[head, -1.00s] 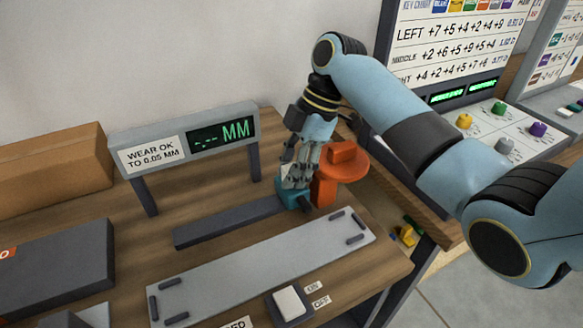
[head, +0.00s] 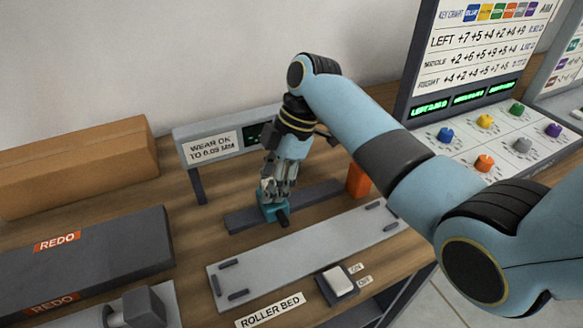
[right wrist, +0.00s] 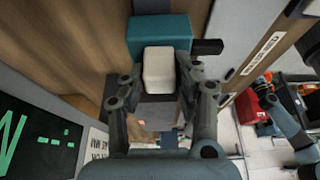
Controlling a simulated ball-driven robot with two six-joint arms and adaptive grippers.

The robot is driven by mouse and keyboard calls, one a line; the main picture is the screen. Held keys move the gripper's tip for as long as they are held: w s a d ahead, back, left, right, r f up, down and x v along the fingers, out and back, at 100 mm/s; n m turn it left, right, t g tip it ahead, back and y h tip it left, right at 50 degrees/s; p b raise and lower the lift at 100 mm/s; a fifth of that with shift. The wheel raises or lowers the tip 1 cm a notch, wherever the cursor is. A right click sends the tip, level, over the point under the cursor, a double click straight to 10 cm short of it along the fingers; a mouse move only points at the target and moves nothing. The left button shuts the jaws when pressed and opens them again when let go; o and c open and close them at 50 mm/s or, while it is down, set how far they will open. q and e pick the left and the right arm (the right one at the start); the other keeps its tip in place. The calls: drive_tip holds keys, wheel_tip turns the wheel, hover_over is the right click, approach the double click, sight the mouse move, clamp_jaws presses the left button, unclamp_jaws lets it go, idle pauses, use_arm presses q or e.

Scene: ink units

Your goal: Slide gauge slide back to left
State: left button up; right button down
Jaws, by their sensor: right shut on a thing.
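The gauge slide is a teal block (head: 272,211) on a dark rail (head: 243,222), now left of the rail's middle in the head view. A dark stub sticks out of its side. In the right wrist view the teal slide (right wrist: 160,30) shows with a pale grip block (right wrist: 158,68) on it. My right gripper (head: 277,190) comes down from above and is shut on the slide's pale grip block, one finger on each side. My left gripper is not in view.
The gauge display (head: 254,134) stands behind the rail, partly hidden by my right arm. The grey roller bed (head: 300,250) and a pale switch (head: 338,281) lie in front. A dark box marked REDO (head: 100,250) is to the left.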

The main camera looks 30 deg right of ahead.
drive_tip(key=a+p, duration=0.1)
drive_tip(key=a, duration=0.4)
drive_tip(key=shift+w+a, duration=0.15)
drive_tip(key=shift+a, duration=0.5)
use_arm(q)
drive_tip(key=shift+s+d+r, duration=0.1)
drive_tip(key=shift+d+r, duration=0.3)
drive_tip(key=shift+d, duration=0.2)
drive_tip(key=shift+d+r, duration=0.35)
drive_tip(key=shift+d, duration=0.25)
use_arm(e)
drive_tip(key=c, duration=1.4)
unclamp_jaws()
drive_tip(key=shift+a, duration=0.1)
drive_tip(key=o, duration=0.4)
drive_tip(key=shift+a, duration=0.1)
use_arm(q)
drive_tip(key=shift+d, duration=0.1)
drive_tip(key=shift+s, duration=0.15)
use_arm(e)
drive_tip(key=shift+d+r, duration=0.2)
drive_tip(key=shift+d, duration=0.05)
drive_tip(key=v, duration=1.1)
drive_tip(key=shift+r, duration=0.25)
